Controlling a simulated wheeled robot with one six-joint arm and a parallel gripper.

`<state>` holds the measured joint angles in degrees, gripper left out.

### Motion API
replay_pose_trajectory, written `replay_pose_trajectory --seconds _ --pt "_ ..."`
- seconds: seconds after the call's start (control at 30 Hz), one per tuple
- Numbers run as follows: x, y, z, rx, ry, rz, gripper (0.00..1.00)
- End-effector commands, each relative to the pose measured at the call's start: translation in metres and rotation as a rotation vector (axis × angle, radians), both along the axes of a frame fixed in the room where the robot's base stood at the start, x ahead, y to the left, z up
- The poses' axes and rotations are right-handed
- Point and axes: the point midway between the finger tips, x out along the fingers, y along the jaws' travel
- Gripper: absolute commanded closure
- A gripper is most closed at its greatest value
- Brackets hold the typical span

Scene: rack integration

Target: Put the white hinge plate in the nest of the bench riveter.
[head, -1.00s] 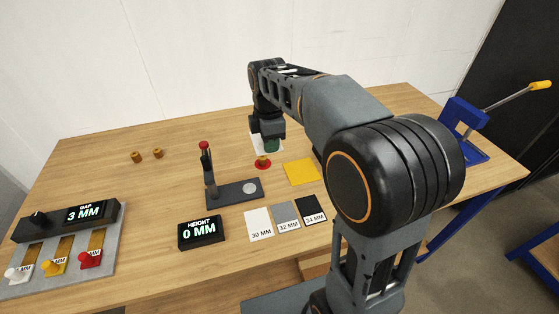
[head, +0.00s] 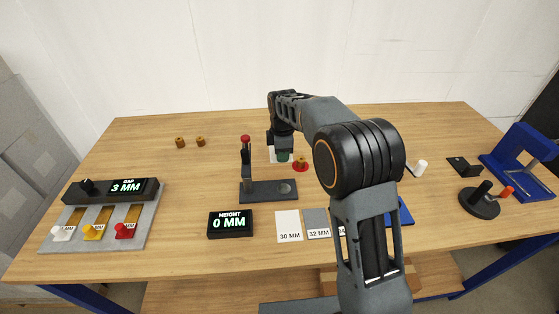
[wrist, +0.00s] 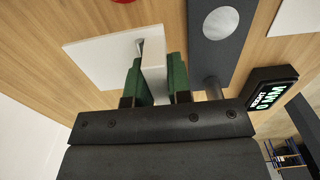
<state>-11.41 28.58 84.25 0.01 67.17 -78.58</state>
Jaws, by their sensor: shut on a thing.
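My gripper (wrist: 155,78) has green fingers shut on a white piece (wrist: 153,62), which looks like the white hinge plate.
The black gauge (head: 268,190) with a red-topped post stands close to my gripper. A height display (head: 230,224) and labelled cards (head: 289,226) lie in front. A gap panel (head: 100,225) is at left. A black round stand (head: 479,203) is at right. The back left is mostly clear.

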Motion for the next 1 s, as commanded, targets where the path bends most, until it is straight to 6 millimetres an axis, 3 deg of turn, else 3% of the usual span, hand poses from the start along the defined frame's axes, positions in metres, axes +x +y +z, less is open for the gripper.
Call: replay_pose_trajectory --seconds 0.1,0.43,0.7,1.0 --pt "0.009 0.006 -0.012 0.0 0.0 0.001 1.0" --pt "0.018 0.012 -0.026 0.0 0.0 0.0 1.0" --pt "0.018 0.012 -0.056 0.0 0.0 0.0 1.0" --pt "0.018 0.012 -0.058 0.0 -0.002 0.0 1.0"
